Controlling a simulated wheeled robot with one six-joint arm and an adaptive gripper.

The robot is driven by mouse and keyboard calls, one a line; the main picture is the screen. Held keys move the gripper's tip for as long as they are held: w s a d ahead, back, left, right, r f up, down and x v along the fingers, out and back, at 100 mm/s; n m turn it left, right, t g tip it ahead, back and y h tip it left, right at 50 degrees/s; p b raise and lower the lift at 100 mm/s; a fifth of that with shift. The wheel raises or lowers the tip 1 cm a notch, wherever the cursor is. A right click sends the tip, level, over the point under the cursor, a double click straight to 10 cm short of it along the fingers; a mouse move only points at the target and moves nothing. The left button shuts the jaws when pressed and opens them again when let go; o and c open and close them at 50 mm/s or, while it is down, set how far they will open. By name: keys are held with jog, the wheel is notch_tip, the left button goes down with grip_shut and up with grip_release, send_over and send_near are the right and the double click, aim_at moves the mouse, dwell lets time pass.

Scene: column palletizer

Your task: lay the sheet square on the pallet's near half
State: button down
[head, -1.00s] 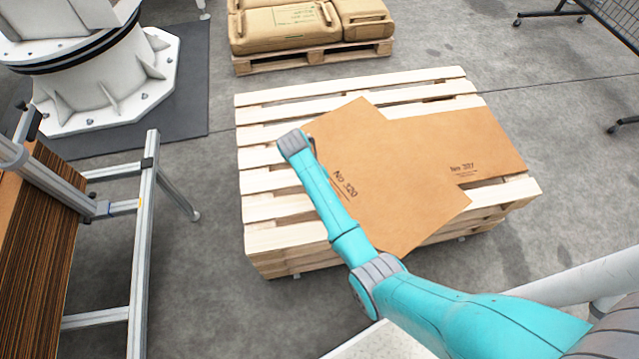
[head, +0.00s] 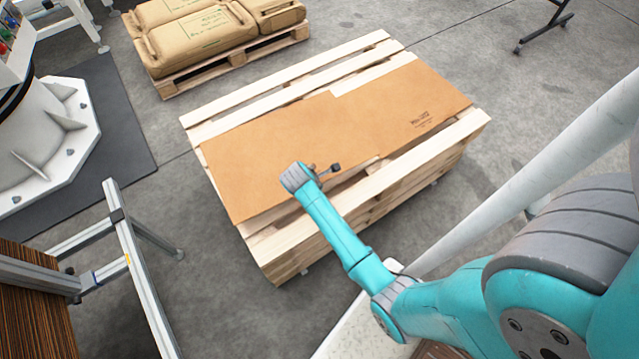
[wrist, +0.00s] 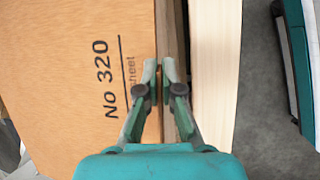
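The brown sheet (head: 265,150), printed "No 320" in the wrist view (wrist: 60,75), lies on the left part of the wooden pallet (head: 290,245). Its edges run nearly parallel to the slats. Its right end meets or overlaps another brown sheet (head: 400,105); I cannot tell which. My gripper (head: 328,170) is at the sheet's edge facing me. In the wrist view my gripper (wrist: 160,72) has its fingertips close together on that edge, with a sliver of brown between them. Part of the print is hidden by the fingers.
A pallet of brown sacks (head: 205,40) stands behind. A white machine base (head: 45,140) on a dark mat and a metal frame rack (head: 125,255) with stacked sheets are at the left. Bare slats show along the pallet's far and near sides.

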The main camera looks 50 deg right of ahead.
jog(key=shift+s+d+n, duration=0.3)
jog(key=shift+d+n, duration=0.1)
jog(key=shift+n, duration=0.1)
jog(key=shift+f, duration=0.15)
notch_tip(320, 180, down, 8)
jog(key=shift+f, duration=0.25)
jog(key=shift+d+f, duration=0.15)
jog(key=shift+f, duration=0.35)
dwell(1.1)
jog(key=c, duration=1.2)
grip_release()
jog(key=shift+c, duration=0.2)
jog(key=shift+s, duration=0.1)
jog(key=shift+r, duration=0.1)
jog(key=v, duration=1.2)
jog(key=shift+s, duration=0.2)
jog(key=shift+d, duration=0.1)
